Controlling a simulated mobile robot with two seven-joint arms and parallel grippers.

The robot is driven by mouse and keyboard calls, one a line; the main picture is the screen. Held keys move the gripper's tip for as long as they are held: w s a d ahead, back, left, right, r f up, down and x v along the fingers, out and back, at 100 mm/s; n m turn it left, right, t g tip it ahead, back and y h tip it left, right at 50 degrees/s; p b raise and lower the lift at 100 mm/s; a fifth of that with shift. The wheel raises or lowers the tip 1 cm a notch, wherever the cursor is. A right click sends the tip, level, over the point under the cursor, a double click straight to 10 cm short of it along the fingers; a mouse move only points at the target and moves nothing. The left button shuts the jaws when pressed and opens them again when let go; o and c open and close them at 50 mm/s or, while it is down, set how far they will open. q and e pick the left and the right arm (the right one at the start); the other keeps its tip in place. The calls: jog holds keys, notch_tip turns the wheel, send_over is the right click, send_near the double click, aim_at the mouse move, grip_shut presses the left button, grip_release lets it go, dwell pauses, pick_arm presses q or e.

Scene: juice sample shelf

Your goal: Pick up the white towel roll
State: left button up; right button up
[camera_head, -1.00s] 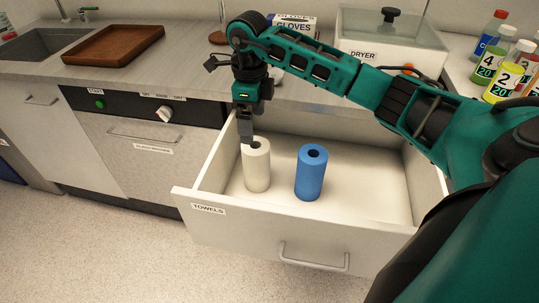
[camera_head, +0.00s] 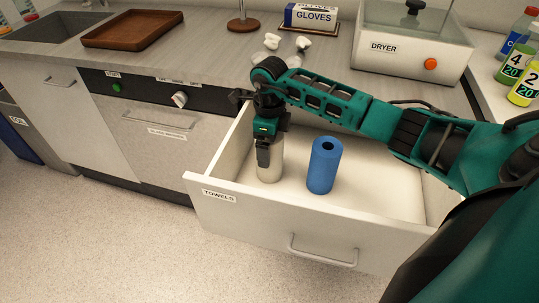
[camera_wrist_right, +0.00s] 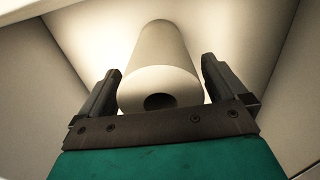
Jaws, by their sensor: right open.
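The white towel roll (camera_head: 271,170) stands upright in the open drawer labelled TOWELS, at the left of the blue roll. My right gripper (camera_head: 263,158) is over it, pointing down, and hides its upper part in the head view. In the right wrist view the white roll (camera_wrist_right: 160,80) lies between the two fingers of the right gripper (camera_wrist_right: 160,85), with its hollow end toward the palm. The fingers are open, one on each side, with a small gap visible on the right side. My left gripper is not in view.
A blue roll (camera_head: 324,165) stands close to the right of the white one in the drawer (camera_head: 300,230). The drawer's walls surround both rolls. The counter behind holds a dryer (camera_head: 412,40), a gloves box (camera_head: 311,17) and a brown tray (camera_head: 132,29).

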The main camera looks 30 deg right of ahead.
jog(key=shift+f, duration=0.95)
jog(key=c, duration=1.2)
